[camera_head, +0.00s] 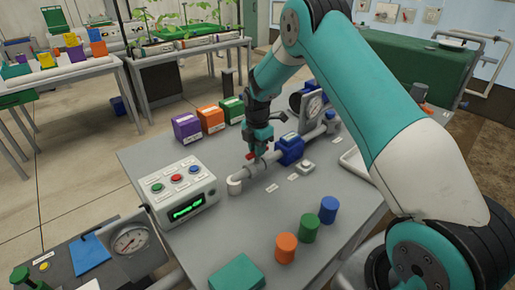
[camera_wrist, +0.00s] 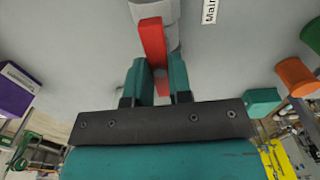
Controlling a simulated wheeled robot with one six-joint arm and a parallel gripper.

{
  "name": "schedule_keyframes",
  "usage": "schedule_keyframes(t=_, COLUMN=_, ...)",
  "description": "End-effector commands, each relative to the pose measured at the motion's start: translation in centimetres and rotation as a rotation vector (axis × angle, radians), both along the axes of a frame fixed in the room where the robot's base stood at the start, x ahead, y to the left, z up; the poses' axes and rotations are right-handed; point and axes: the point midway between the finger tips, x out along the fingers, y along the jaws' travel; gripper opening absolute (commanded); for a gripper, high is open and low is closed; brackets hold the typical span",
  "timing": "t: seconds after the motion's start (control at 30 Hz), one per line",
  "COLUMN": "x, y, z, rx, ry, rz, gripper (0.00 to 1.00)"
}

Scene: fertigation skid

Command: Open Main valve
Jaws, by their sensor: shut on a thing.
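The main valve has a red lever handle (camera_wrist: 152,42) on a light grey pipe (camera_wrist: 150,10) in the wrist view. A label beginning "Main" (camera_wrist: 209,11) lies beside it. My gripper (camera_wrist: 159,78) is shut on the red handle, with one teal finger on each side of it. In the head view my gripper (camera_head: 258,146) points down over the left part of the pipe run (camera_head: 262,163). A bit of the red handle (camera_head: 250,155) shows there beside the fingers. The handle's exact angle to the pipe is hard to tell.
A control box (camera_head: 178,190) with coloured buttons and a green display stands left of the pipe. A blue unit (camera_head: 289,149) sits on the pipe to the right. Purple (camera_head: 186,127), orange and green boxes stand behind. Orange (camera_head: 286,247), green and blue cylinders stand in front.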

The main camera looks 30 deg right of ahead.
Motion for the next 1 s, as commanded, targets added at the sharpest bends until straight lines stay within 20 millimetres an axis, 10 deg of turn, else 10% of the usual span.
schedule_keyframes(t=0.1, x=0.1, y=-0.1, z=0.2, rx=-0.002, ry=-0.006, rz=0.001, gripper=0.00)
schedule_keyframes(t=0.13, x=0.1, y=-0.1, z=0.2, rx=-0.002, ry=-0.006, rz=0.001, gripper=0.26)
schedule_keyframes(t=0.23, x=0.1, y=-0.1, z=0.1, rx=-0.001, ry=-0.004, rz=0.000, gripper=0.45)
schedule_keyframes(t=0.63, x=0.1, y=0.0, z=1.1, rx=-0.001, ry=-0.004, rz=0.000, gripper=0.45)
schedule_keyframes(t=1.0, x=0.2, y=0.0, z=9.8, rx=-0.001, ry=-0.008, rz=0.000, gripper=0.45)
